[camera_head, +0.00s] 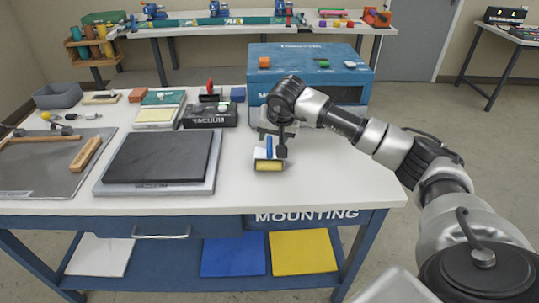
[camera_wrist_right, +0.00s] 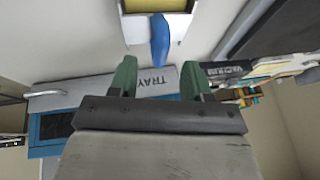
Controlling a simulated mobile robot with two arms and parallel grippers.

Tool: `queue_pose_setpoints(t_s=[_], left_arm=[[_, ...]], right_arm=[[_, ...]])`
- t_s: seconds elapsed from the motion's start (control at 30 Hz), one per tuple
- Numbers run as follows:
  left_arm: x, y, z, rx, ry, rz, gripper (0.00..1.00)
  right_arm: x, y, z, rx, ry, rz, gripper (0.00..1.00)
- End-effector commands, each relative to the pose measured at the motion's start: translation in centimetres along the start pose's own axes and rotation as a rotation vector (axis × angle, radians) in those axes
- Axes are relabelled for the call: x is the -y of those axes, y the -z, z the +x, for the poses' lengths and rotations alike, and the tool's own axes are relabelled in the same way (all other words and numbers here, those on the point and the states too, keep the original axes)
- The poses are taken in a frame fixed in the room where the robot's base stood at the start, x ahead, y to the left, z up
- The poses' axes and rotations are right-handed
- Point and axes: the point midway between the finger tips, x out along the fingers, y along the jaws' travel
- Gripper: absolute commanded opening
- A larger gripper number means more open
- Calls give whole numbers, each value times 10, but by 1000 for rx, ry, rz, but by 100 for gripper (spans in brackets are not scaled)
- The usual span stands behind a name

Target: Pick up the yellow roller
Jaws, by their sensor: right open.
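The yellow roller (camera_head: 269,166) lies on the white table in front of the blue machine, with its blue handle (camera_head: 269,147) pointing back toward my right gripper (camera_head: 271,142). In the right wrist view, the yellow roller (camera_wrist_right: 156,5) is cut off at the top edge, and its blue handle (camera_wrist_right: 160,40) points down toward the gap between the green fingertips of my right gripper (camera_wrist_right: 158,63). My right gripper is open with nothing held. I cannot tell the height between fingers and handle. My left gripper is out of view.
A black vacuum unit (camera_head: 210,117) stands to the left, and a dark slab (camera_head: 158,158) on a grey plate lies further left. The table right of the roller is clear.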

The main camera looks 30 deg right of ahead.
Motion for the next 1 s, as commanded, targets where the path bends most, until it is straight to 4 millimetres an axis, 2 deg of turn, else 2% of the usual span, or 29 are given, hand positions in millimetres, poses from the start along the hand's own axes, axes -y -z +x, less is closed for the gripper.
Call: queue_pose_setpoints(t_s=[0.27,0.4,0.67,0.77,1.0], left_arm=[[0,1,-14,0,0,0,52],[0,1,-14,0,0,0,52],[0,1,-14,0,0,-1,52],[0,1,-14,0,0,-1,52],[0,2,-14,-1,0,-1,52]], right_arm=[[2,0,33,4,-1,2,49],[2,0,50,2,2,2,49],[1,0,54,0,2,1,49],[1,0,54,0,2,1,36],[1,0,54,0,2,1,0]])
